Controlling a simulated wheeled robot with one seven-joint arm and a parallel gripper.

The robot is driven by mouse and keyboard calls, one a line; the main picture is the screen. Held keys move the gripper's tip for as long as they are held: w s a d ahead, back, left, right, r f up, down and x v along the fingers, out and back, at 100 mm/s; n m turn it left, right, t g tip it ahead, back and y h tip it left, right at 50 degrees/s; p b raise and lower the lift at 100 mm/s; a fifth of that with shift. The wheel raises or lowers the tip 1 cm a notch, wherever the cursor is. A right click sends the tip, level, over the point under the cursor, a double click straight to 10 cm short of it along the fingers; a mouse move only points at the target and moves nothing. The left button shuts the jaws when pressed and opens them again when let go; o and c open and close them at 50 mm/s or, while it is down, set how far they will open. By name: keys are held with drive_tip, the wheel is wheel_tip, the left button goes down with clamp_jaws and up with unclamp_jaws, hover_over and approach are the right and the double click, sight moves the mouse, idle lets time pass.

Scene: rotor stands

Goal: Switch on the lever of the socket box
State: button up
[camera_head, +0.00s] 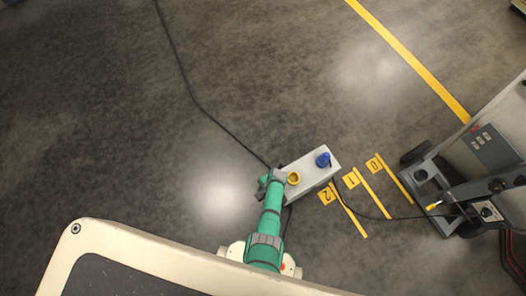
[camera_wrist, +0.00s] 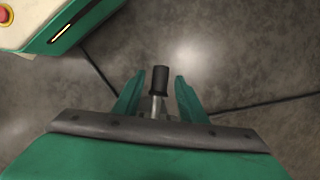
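The socket box (camera_head: 318,168) is a pale box standing on the floor in the head view, with a blue plug or cap and a yellow ring on its top. My gripper (camera_head: 268,181) is at the box's left end. In the wrist view my gripper (camera_wrist: 160,78) has its two green fingers apart. The lever (camera_wrist: 159,82), a black cylindrical handle on a metal shaft, stands between the fingers, with a gap visible on both sides. The lever's base is hidden behind my gripper's body, and the lever cannot be made out in the head view.
A dark cable (camera_head: 185,82) runs from the box to the top, and another leads right to a wheeled grey machine (camera_head: 460,190). Yellow floor strips numbered 0, 1 and 2 (camera_head: 348,209) lie right of the box. The floor at upper left is mostly clear.

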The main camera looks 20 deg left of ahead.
drive_tip(key=shift+r, duration=0.15)
drive_tip(key=v, duration=1)
drive_tip(key=shift+r, duration=0.25)
drive_tip(key=shift+w+d, duration=0.1)
drive_tip(key=shift+w, duration=0.05)
